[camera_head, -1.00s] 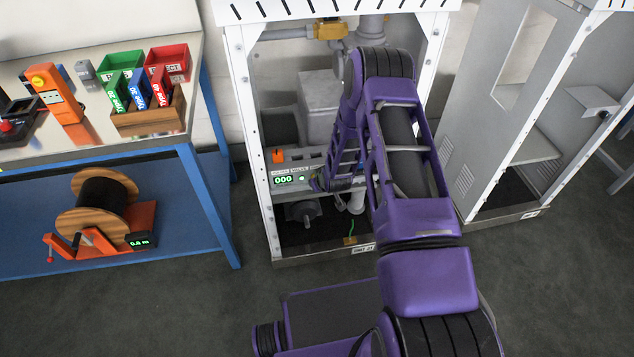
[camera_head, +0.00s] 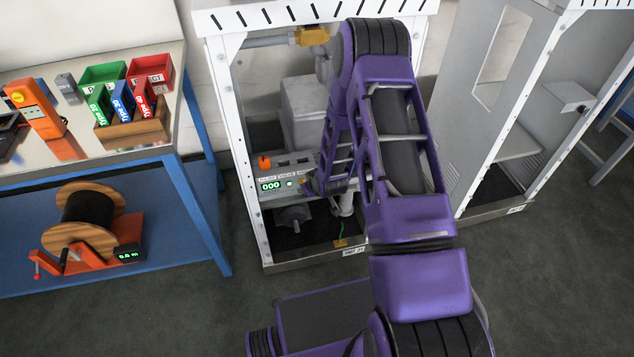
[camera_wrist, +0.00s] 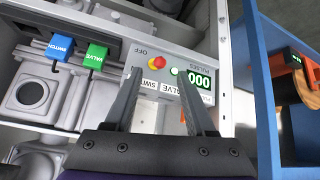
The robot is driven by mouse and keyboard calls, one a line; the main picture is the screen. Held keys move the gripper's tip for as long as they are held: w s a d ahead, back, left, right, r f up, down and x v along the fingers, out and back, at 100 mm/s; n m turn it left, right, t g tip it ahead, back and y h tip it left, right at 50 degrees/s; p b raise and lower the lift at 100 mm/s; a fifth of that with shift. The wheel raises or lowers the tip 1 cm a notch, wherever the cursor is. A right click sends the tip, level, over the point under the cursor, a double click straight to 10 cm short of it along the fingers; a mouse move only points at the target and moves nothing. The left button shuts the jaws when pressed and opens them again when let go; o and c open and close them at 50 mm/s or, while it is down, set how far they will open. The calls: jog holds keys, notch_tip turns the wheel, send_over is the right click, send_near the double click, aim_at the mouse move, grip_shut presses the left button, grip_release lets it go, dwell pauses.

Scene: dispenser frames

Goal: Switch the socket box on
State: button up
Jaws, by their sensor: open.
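The grey socket box (camera_head: 288,161) sits inside the white-framed cabinet, with a lit "000" display on its front. In the wrist view its face (camera_wrist: 205,58) fills the middle, with labels PULSES, VALVE and SWITCH and a lit "000" display (camera_wrist: 200,84). A red knob with a yellowish part (camera_wrist: 157,62) sits beside the word OFF, and a small green light (camera_wrist: 175,71) is near it. My gripper (camera_wrist: 160,78) is open and empty. Its fingers point at the box face, with the red knob just beyond and between the tips. Contact cannot be told.
A blue SWITCH plug (camera_wrist: 60,47) and a green VALVE plug (camera_wrist: 96,56) are left of the box in the wrist view. The white cabinet frame (camera_head: 238,150) stands close around the arm. A blue bench (camera_head: 205,215) is at left; a second cabinet (camera_head: 490,110) is at right.

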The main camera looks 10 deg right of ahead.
jog(key=v, duration=1)
jog(key=shift+s+r+p, duration=0.2)
jog(key=shift+r+p, duration=0.05)
jog(key=shift+p, duration=0.15)
jog(key=shift+w+d, duration=0.1)
